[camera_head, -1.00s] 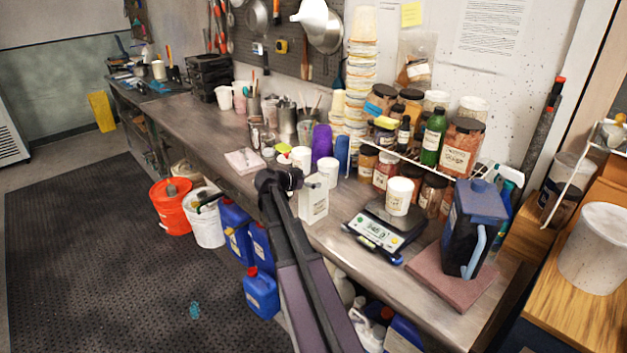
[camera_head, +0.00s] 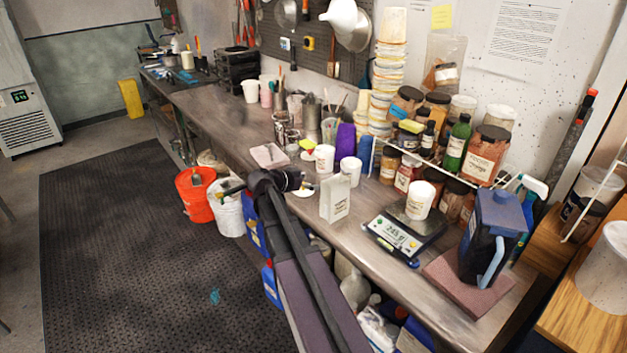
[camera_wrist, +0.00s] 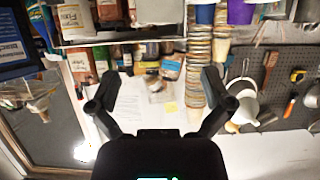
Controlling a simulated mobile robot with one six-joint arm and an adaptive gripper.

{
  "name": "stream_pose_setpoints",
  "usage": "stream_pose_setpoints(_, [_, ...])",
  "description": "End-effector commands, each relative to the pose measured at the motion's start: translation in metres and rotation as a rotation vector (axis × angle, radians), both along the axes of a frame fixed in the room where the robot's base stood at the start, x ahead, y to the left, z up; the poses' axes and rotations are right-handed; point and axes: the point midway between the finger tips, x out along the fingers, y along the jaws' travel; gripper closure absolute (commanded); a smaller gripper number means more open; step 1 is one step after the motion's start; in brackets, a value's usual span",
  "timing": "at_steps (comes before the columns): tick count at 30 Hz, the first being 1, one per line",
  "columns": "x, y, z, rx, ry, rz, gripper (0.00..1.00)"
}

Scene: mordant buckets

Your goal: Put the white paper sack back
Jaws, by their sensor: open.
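The white paper sack (camera_head: 335,198) stands upright on the bench, left of the digital scale (camera_head: 404,236). My gripper (camera_head: 304,184) is just left of the sack in the head view, with a small gap between them. In the wrist view my gripper (camera_wrist: 160,95) shows its two fingers spread wide, with nothing between them. A white thing (camera_wrist: 160,10) at the top edge of the wrist view is cut off, and I cannot tell whether it is the sack.
A white tub (camera_head: 419,200) sits on the scale. A dark blue jug (camera_head: 490,235) stands on a reddish slab (camera_head: 450,283) to the right. Jars and stacked tubs (camera_head: 390,60) crowd the wall side. Orange (camera_head: 196,195) and white (camera_head: 228,214) buckets stand on the floor.

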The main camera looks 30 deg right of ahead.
Motion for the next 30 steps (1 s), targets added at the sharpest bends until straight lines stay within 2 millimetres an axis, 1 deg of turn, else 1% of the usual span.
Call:
stream_pose_setpoints(14, [0.000, 0.000, 0.000, 0.001, 0.001, 0.000, 0.00])
stream_pose_setpoints(19, [-0.004, 0.007, -0.005, 0.026, 0.029, 0.015, 0.00])
stream_pose_setpoints(23, [-0.013, 0.025, -0.017, 0.090, 0.101, 0.056, 0.00])
stream_pose_setpoints(26, [-0.024, 0.047, -0.030, 0.168, 0.188, 0.111, 0.00])
stream_pose_setpoints(29, [-0.038, 0.076, -0.047, 0.267, 0.296, 0.196, 0.00])
stream_pose_setpoints(30, [-0.044, 0.089, -0.053, 0.310, 0.342, 0.238, 0.00])
